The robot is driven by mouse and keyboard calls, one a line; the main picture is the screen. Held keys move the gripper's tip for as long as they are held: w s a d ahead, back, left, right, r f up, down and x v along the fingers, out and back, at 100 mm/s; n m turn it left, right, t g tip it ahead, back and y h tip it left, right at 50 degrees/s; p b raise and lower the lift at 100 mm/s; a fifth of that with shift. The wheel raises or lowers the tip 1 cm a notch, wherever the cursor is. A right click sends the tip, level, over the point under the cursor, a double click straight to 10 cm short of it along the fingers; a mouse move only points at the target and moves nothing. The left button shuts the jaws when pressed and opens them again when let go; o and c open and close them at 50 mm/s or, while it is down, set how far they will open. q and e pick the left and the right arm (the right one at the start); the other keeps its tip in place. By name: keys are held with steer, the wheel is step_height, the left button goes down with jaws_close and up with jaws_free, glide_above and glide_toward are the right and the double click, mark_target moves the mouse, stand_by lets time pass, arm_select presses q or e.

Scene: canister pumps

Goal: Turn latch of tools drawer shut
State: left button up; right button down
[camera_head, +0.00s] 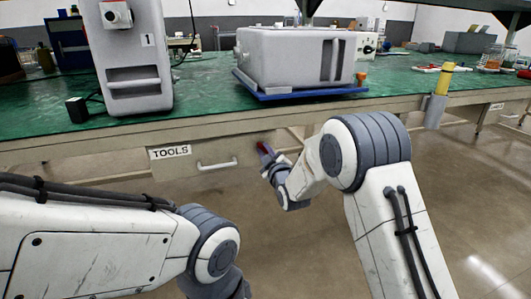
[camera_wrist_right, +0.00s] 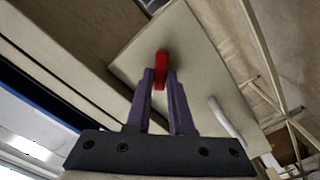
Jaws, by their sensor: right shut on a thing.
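The tools drawer (camera_head: 180,167) is under the green workbench, with a "TOOLS" label and a white bar handle (camera_head: 217,164). Its front looks closed or nearly so; I cannot tell exactly. The red latch (camera_wrist_right: 160,69) sits on the drawer front near one edge, and the handle (camera_wrist_right: 226,118) shows beside it in the wrist view. My right gripper (camera_wrist_right: 160,82) has its two purple fingers shut on the red latch. It also shows in the head view (camera_head: 266,150), at the drawer's right end. My left arm comes in at lower left; its fingers are out of view.
The green bench top (camera_head: 205,90) overhangs the drawer. On it stand a grey unit marked 1 (camera_head: 150,75) and a grey canister housing (camera_head: 285,60) on a blue tray (camera_head: 300,96). A yellow-topped cylinder (camera_head: 437,100) is at the bench edge. The floor at right is clear.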

steer(key=n, duration=0.4)
steer(key=shift+a+f+n+b, duration=0.1)
steer(key=shift+f+n+b, duration=0.05)
steer(key=shift+n+b, duration=0.15)
steer(key=shift+f+n+b, duration=0.1)
steer(key=shift+n+b, duration=0.2)
steer(key=shift+n, duration=1.9)
steer(key=c, duration=0.8)
jaws_free()
steer(key=shift+s, duration=0.15)
steer(key=shift+s, duration=0.25)
steer(key=p+v, duration=0.2)
steer(key=v, duration=0.7)
steer(key=shift+s+d+p, duration=0.2)
steer(key=shift+s+p, duration=0.1)
steer(key=shift+p, duration=0.05)
